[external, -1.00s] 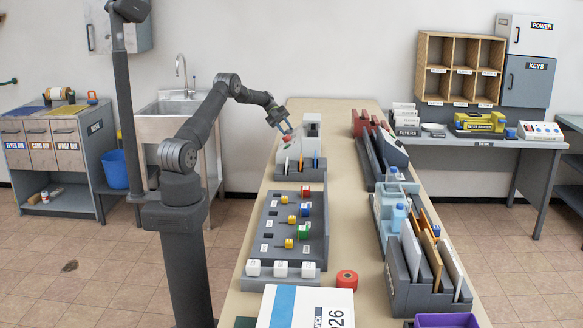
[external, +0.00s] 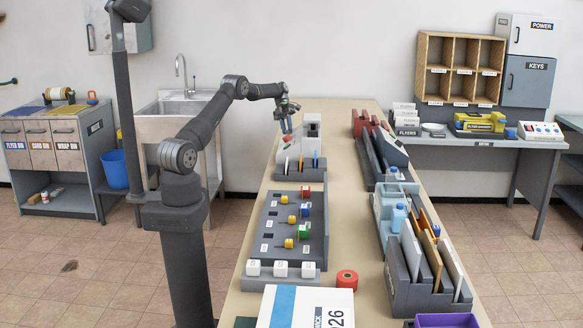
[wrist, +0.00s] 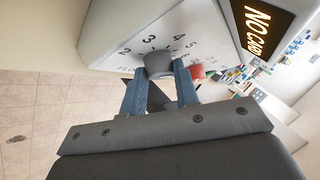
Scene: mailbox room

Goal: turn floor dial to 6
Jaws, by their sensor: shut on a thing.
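The floor dial is a dark grey round knob (wrist: 158,63) on a white slanted panel (wrist: 110,40), seen in the wrist view. Printed numbers ring it; 2, 3, 4 and 5 read clearly. My gripper (wrist: 160,70) has its two blue fingers on either side of the knob and is shut on it. Which number the knob points at is too small to tell. In the external view my gripper (external: 287,126) is at the left of the white card machine (external: 312,126); the knob is hidden there.
A lit NO CARD display (wrist: 262,22) is beside the dial panel. A red part (wrist: 197,72) shows close to the right finger. A grey slotted card holder (external: 313,173) stands in front of the machine. A grey key board (external: 270,225) is nearer on the table.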

